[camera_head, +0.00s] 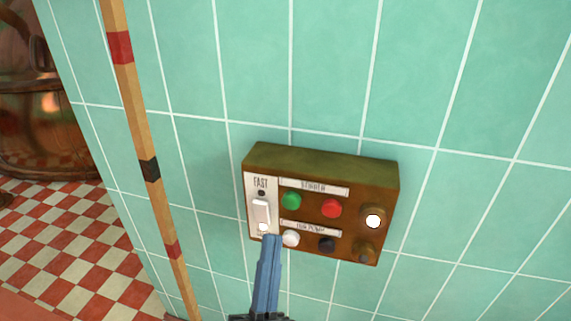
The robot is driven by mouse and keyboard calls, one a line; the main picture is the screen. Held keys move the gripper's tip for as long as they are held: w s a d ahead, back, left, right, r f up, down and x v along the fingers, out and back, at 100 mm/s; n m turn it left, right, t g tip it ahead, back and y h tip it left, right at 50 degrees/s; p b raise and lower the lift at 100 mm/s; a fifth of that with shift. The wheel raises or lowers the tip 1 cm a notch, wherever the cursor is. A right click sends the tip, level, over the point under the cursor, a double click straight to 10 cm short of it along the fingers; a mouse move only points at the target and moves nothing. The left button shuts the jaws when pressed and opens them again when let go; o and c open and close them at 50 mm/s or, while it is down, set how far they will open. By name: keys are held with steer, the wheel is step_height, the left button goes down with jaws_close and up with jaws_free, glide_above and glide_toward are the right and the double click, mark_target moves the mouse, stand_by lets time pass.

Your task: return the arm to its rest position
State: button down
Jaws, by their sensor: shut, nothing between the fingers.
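My gripper (270,242) shows at the bottom centre, its blue fingers shut together with nothing between them. It points up the picture at the lower left of a brown control box (322,170) on the tiled wall. The fingertips overlap the lower edge of the box in the picture, just below the white rocker switch (261,211) and left of the white button (290,239). I cannot tell whether they touch the box. The rest of my arm is out of view.
The box also has a green button (291,201), a red button (331,208), a black button (326,244) and a lit white lamp (373,221). A striped wooden pole (133,105) stands left of it. A copper kettle (45,110) is at far left above a checkered floor (60,235).

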step_height(320, 180, up, 23)
steer(key=w+a+n+t+y, duration=0.1)
steer(key=w+a+n+y, duration=0.15)
steer(key=n+y, duration=0.55)
steer(key=s+d+r+n+h+p, duration=0.1)
steer(key=s+d+r, duration=0.1)
steer(key=s+r, duration=0.35)
steer(key=s+d+r+n+h, duration=0.1)
steer(key=s+d+r, duration=0.15)
steer(key=r, duration=0.65)
step_height(320, 180, up, 24)
steer(key=a+p, duration=0.1)
steer(key=p, duration=2.3)
steer(key=shift+a+p, duration=0.15)
steer(key=shift+p, duration=0.15)
steer(key=shift+w+f, duration=0.1)
